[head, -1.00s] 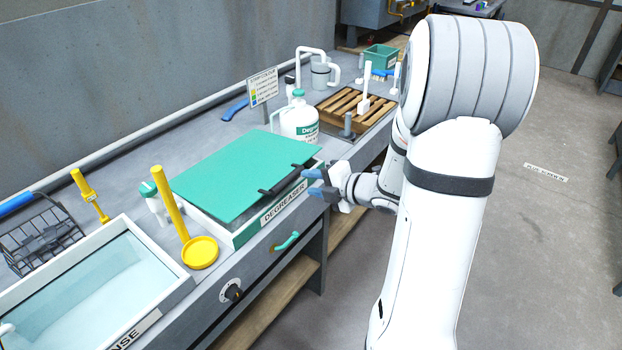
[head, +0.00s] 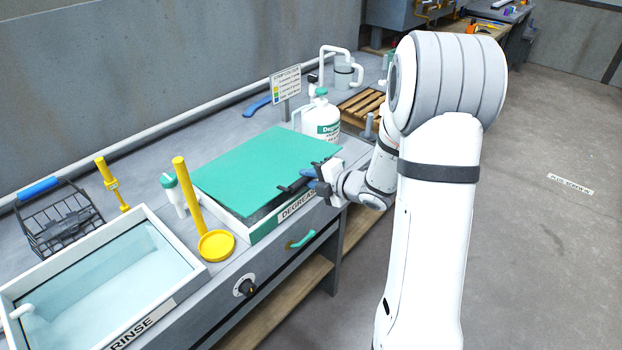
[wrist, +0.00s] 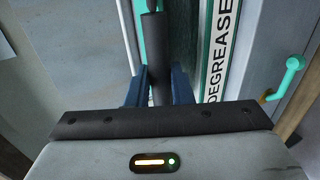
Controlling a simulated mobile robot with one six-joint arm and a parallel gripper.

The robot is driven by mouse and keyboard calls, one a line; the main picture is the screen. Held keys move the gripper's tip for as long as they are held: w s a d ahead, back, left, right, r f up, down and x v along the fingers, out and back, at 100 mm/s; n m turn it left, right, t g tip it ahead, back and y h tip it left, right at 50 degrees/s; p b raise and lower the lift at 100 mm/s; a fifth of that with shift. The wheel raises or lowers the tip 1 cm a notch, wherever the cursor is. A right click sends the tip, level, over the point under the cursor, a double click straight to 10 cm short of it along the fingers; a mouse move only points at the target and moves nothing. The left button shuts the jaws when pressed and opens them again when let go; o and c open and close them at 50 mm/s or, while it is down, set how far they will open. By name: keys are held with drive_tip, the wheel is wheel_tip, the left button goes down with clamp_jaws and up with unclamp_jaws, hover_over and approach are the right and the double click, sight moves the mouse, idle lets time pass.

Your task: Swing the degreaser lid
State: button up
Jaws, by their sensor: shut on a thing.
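A black bar handle (head: 284,188) sits on the front edge; in the wrist view the handle (wrist: 158,75) stands between my blue fingers. My gripper (head: 317,181) is shut on this handle at the front right of the tank, and it also shows in the wrist view (wrist: 157,90). The fingers hide part of the handle. The tank's front label is partly covered by my gripper in the head view.
A white degreaser jug (head: 320,122) stands behind the lid's right corner. A yellow upright handle (head: 187,200) and a green-capped bottle (head: 174,196) stand to its left, beside the rinse tank (head: 90,285).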

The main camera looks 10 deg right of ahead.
clamp_jaws()
drive_tip(key=shift+s+d+f+b, duration=0.1)
drive_tip(key=shift+s+f+b, duration=0.05)
drive_tip(key=shift+f+b, duration=2.15)
drive_tip(key=o, duration=0.8)
unclamp_jaws()
drive_tip(key=shift+r, duration=0.2)
drive_tip(key=s+d+r+m+g+h+p, duration=0.1)
drive_tip(key=s+d+r+m+g+h, duration=0.1)
drive_tip(key=s+d+r+m+h, duration=1.05)
drive_tip(key=s+a+f+m+g+y, duration=0.2)
drive_tip(key=s+a+m+g+y, duration=0.2)
drive_tip(key=s+a+m, duration=0.8)
drive_tip(key=s+g, duration=0.2)
drive_tip(key=s, duration=0.1)
drive_tip(key=shift+s+a+f+m+g+p, duration=0.2)
drive_tip(key=shift+s+a+m+g+p, duration=0.1)
drive_tip(key=shift+a+m+p, duration=0.05)
